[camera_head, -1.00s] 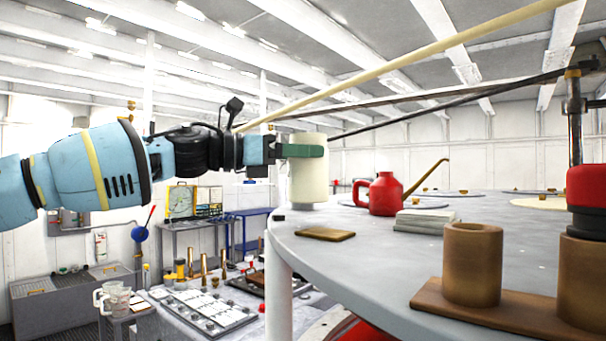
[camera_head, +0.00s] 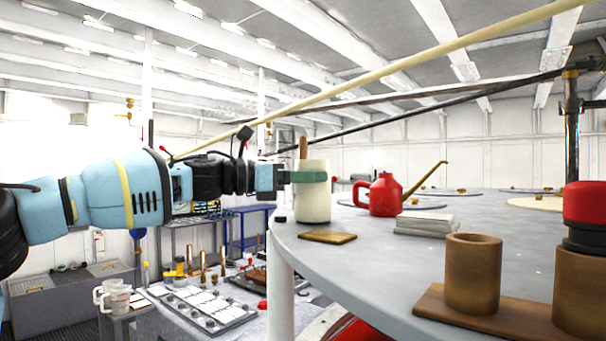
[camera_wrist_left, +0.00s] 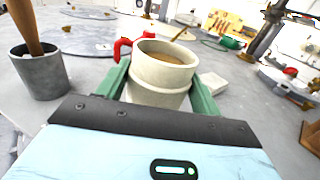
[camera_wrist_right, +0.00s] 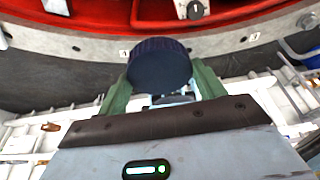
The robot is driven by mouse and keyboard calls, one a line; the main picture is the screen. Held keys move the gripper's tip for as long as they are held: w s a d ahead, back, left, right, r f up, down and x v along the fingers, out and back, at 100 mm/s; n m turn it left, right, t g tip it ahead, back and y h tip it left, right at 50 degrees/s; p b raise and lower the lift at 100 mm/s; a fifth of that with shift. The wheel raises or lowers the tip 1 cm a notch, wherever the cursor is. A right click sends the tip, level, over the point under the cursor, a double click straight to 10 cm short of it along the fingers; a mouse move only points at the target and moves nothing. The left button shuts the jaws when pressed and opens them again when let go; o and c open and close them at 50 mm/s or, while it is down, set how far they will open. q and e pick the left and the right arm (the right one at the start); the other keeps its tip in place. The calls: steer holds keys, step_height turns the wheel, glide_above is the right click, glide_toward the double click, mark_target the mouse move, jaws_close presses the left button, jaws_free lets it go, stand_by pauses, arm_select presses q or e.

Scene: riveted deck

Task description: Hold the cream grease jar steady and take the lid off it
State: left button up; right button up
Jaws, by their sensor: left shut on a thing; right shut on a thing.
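The cream grease jar (camera_head: 313,205) is upright at the left edge of the grey round table, and its base appears to be on the tabletop. My left gripper (camera_head: 305,176) is shut around its upper part. In the left wrist view the jar (camera_wrist_left: 158,82) sits between both fingers; its mouth is open and brownish grease shows inside. In the right wrist view my right gripper (camera_wrist_right: 163,82) is shut on a dark, ribbed round lid (camera_wrist_right: 160,62), apart from the jar. The right gripper is not visible in the head view.
A grey pot (camera_wrist_left: 40,72) with a wooden handle stands close to the jar. A red oil can (camera_head: 385,195), pale stacked cloths (camera_head: 425,223) and a brown pad (camera_head: 328,237) are nearby. Brown cylinders (camera_head: 473,272) stand at the front right. Bare tabletop lies between.

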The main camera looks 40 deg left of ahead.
steer(key=shift+f, duration=0.15)
arm_select(q)
steer(key=shift+w+d+f, duration=0.1)
steer(key=shift+f, duration=0.05)
arm_select(e)
steer(key=shift+f, duration=0.1)
arm_select(q)
steer(key=o, duration=1.9)
arm_select(e)
steer(key=shift+r, duration=0.2)
arm_select(q)
steer(key=v, duration=0.5)
steer(key=shift+s+r+p, duration=0.25)
steer(key=shift+s+p, duration=0.1)
steer(key=shift+p, duration=0.05)
arm_select(e)
steer(key=shift+r, duration=0.95)
arm_select(q)
steer(key=shift+s+a, duration=0.45)
steer(key=shift+s, duration=0.15)
arm_select(e)
steer(key=shift+s+r, duration=0.1)
steer(key=shift+r, duration=0.15)
arm_select(q)
steer(key=shift+s+a+f, duration=0.15)
steer(key=shift+s, duration=0.05)
arm_select(e)
steer(key=shift+r, duration=0.1)
